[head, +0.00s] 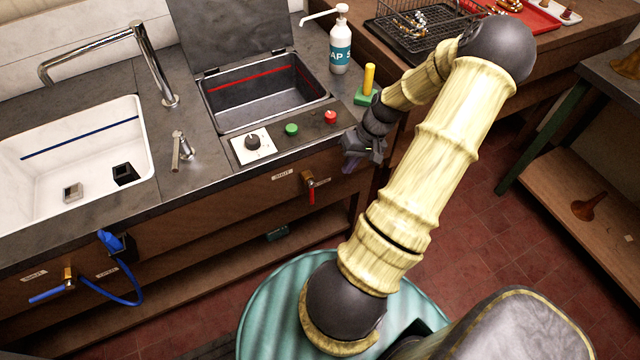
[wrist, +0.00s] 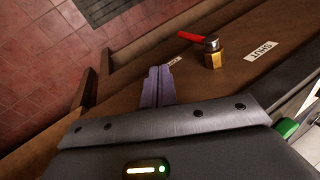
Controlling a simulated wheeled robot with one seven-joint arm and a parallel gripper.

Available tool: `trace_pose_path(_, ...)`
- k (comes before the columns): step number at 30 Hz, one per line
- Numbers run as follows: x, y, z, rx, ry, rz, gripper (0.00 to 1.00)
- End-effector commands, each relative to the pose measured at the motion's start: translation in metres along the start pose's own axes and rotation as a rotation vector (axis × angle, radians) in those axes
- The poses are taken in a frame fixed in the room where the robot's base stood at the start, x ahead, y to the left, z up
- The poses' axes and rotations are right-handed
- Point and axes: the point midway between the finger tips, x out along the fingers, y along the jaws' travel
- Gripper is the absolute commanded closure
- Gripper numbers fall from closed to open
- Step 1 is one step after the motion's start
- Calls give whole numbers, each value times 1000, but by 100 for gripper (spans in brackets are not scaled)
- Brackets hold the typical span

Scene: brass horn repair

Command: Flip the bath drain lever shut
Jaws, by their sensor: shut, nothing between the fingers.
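The bath drain lever (head: 311,190) is a red handle on a brass valve, on the wooden front panel below the metal bath (head: 265,92). Its handle hangs down in the head view. It also shows in the wrist view (wrist: 194,39), red handle pointing left from the brass body. A SHUT label (head: 283,175) is left of the valve; a second label, partly hidden, is on its other side. My gripper (head: 350,164) is right of the lever, near the counter's front edge and apart from it. Its fingers (wrist: 158,75) are together and empty.
A white sink (head: 75,150) with a tap is on the left. A blue-handled valve (head: 52,292) and blue hose stick out below it. Red and green buttons (head: 291,130) and a knob sit on the counter above the lever. Red tiled floor lies open to the right.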

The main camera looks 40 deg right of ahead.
Motion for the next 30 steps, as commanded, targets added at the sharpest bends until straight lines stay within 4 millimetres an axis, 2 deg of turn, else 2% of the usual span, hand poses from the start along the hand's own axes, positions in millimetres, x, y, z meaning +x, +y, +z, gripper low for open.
trace_pose_path(5, 2, 0, 0, 0, -1, 1, 100)
trace_pose_path(10, 13, -1, 0, 0, -2, 0, 100)
trace_pose_path(26, 103, -1, 1, -1, -5, -1, 100)
trace_pose_path(30, 109, -23, 0, -4, -2, 1, 100)
